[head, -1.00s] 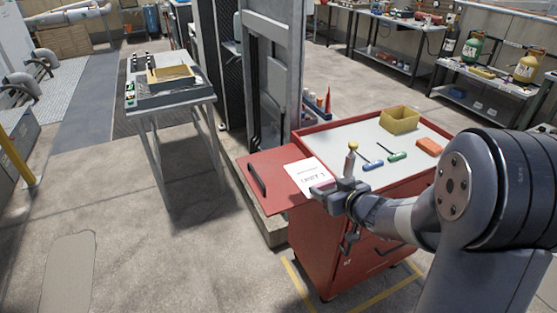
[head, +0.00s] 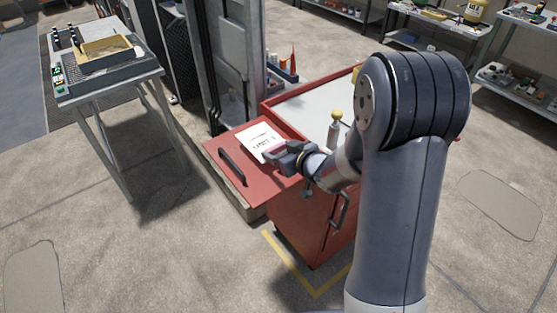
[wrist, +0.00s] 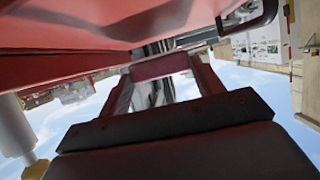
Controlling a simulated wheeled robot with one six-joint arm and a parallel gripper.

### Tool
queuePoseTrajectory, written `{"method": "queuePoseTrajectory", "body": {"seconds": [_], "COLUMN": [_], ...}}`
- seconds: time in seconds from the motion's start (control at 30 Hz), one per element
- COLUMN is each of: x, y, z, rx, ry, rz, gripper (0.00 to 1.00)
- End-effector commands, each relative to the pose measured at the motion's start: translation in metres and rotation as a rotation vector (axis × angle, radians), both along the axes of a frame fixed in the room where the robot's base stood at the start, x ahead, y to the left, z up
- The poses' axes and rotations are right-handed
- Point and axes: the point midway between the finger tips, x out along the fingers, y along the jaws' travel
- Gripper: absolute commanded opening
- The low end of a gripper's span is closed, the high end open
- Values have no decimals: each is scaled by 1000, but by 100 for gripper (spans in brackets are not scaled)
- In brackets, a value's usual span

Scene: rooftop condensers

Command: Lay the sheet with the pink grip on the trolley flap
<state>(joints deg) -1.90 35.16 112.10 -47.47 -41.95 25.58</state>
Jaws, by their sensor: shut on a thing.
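The sheet's face cannot be made out in the wrist view. A large red surface fills the top of that view.
A yellow-knobbed post (head: 334,130) stands right of my gripper by the red trolley (head: 290,222). A table (head: 112,90) with a tray stands at the left. Floor is open in front.

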Motion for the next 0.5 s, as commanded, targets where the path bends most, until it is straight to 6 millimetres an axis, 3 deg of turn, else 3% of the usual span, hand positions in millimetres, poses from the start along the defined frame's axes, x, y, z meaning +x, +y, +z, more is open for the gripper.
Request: {"method": "queuePoseTrajectory", "body": {"seconds": [0.3,0.5], "x": [0,0], "y": [0,0], "z": [-36,-37], "rx": [0,-1], "ry": [4,-1], "rz": [0,0], "gripper": [40,40]}}
